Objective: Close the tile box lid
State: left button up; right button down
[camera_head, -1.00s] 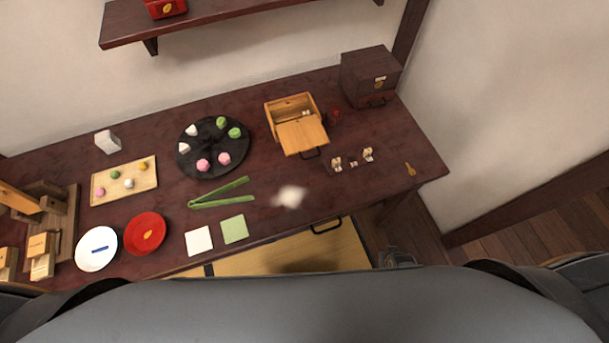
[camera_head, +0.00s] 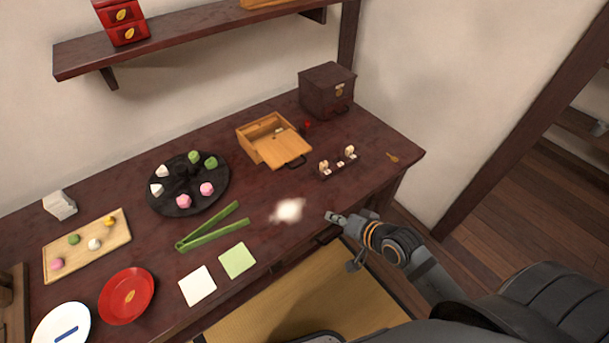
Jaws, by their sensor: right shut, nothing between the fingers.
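The tile box (camera_head: 254,144) is a light wooden box near the back right of the dark table. Its lid (camera_head: 281,149) is slid partly out toward the front right, with a dark handle (camera_head: 294,162) at its edge. The box's far part is open, and a small pale thing shows inside. My right gripper (camera_head: 328,215) is shut and empty at the table's front edge, well in front of the box and apart from it. My left gripper is not in view.
A small rack (camera_head: 337,167) with several pale pieces stands right of the lid, and a dark chest (camera_head: 327,90) stands behind. A white blurred lump (camera_head: 289,209) lies near my right gripper. Green tongs (camera_head: 213,228) and a black round tray (camera_head: 215,199) are left.

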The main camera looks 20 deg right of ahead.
jog(key=w+r+m+t, duration=0.1)
jog(key=m, duration=0.1)
jog(key=w+d+r+m+t+y, duration=0.1)
jog(key=r+m+t, duration=0.1)
jog(key=m, duration=0.1)
jog(key=w+d+r+m+t, duration=0.1)
jog(key=r+m, duration=0.1)
jog(key=shift+w+r+y, duration=0.15)
jog(key=shift+r+y, duration=0.1)
jog(key=shift+y, duration=0.05)
jog(key=shift+w+a+f+t+b, duration=0.15)
jog(key=shift+w+t+b, duration=0.2)
jog(key=shift+b, duration=0.25)
jog(key=b+x, duration=0.2)
jog(key=x, duration=0.3)
jog(key=shift+f+b, duration=0.1)
jog(key=shift+b, duration=0.25)
jog(key=b, duration=0.1)
send_near(285, 150)
jog(key=shift+s+d+f, duration=0.3)
jog(key=shift+s+f, duration=0.45)
jog(key=shift+f, duration=0.1)
jog(key=shift+w+a, duration=0.1)
jog(key=shift+w, duration=0.05)
